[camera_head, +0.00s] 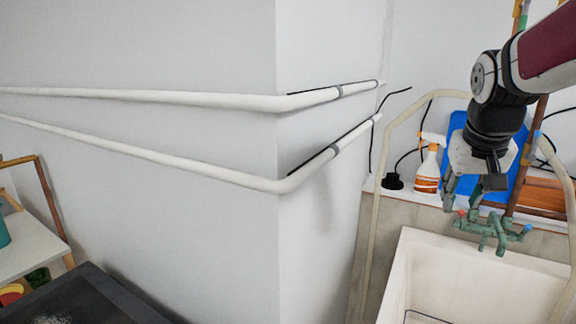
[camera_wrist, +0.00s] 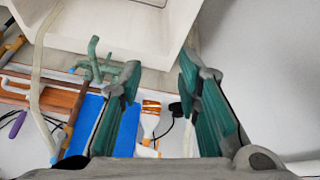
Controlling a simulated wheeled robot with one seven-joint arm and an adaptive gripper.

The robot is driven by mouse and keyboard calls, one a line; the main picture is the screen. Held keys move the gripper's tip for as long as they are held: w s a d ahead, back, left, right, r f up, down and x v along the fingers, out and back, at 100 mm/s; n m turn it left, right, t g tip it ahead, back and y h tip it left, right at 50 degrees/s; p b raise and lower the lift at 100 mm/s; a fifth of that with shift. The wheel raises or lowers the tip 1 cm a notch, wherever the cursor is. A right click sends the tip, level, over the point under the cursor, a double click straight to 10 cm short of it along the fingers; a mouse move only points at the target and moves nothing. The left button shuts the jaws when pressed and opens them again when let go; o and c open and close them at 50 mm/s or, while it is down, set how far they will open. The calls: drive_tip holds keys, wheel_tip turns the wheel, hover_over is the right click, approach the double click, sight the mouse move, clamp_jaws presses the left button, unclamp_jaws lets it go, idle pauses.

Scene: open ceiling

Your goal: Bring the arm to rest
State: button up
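My arm comes in from the upper right of the head view. My gripper (camera_head: 474,188) hangs at its end, pointing down, in front of a blue board and above the back edge of a white sink. In the wrist view my gripper (camera_wrist: 160,70) has its two green fingers spread well apart. Nothing is between the fingertips, and the gripper is empty. The green tap (camera_head: 496,230) lies just below and beyond the fingers in the head view. It also shows beside the left finger in the wrist view (camera_wrist: 97,65). I cannot tell the exact gap between them.
The white sink (camera_head: 393,290) is at the lower right. An orange and white spray bottle (camera_head: 427,172) and the blue board (camera_head: 455,130) stand behind it. White pipes (camera_head: 150,97) run along the wall corner. A dark surface (camera_head: 85,300) is at the lower left.

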drive_tip(key=s+a+f+n+y, duration=0.1)
drive_tip(key=s+a+f, duration=0.2)
drive_tip(key=s+a, duration=0.4)
drive_tip(key=s+a+f+n+y, duration=0.1)
drive_tip(key=s+a, duration=0.7)
drive_tip(key=s, duration=0.8)
wheel_tip(320, 180, down, 2)
drive_tip(key=shift+f+n+y, duration=0.1)
drive_tip(key=shift+n+y, duration=0.2)
drive_tip(key=shift+n, duration=0.4)
drive_tip(key=shift+s, duration=0.1)
